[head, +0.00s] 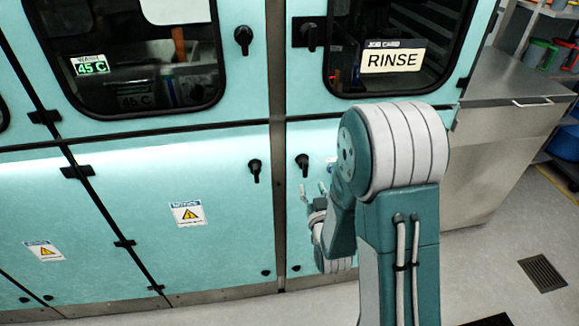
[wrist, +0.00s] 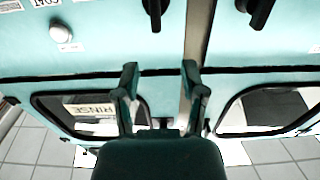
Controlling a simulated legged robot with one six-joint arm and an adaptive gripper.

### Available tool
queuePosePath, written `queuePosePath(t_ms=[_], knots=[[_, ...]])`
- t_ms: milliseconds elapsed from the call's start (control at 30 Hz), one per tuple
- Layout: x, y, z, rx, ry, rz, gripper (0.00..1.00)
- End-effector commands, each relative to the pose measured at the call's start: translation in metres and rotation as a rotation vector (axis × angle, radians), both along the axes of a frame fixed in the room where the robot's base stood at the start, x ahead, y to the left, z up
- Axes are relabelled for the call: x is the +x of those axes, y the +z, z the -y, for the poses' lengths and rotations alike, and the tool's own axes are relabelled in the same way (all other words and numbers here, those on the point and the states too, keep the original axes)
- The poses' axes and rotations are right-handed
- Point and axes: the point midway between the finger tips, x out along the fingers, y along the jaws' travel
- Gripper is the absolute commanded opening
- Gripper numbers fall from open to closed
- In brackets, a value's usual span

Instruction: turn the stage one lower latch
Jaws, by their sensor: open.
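Two dark lower latches sit on the teal lower panels either side of a grey post. In the head view these are the left lower latch (head: 254,171) and the right lower latch (head: 302,166); no label there tells which is stage one. Both hang downward. My gripper (head: 312,189) is below the right lower latch, partly hidden by my arm. In the wrist view, which looks upside down, my gripper (wrist: 161,82) is open and empty. The two latches (wrist: 154,12) and (wrist: 260,12) show at its top edge, apart from the fingers.
A white knob (wrist: 60,34) stands out from the panel. A metal cabinet (head: 500,130) is at right. Open floor lies in front.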

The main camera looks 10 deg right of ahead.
Motion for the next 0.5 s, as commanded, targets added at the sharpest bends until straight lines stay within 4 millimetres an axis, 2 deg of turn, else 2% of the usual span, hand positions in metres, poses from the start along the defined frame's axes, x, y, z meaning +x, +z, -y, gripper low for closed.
queuePosePath(t_ms=[167,500], knots=[[0.021,0.000,-0.001,-0.002,-0.001,0.003,0.54],[0.083,0.000,-0.006,-0.007,0.001,0.001,0.54]])
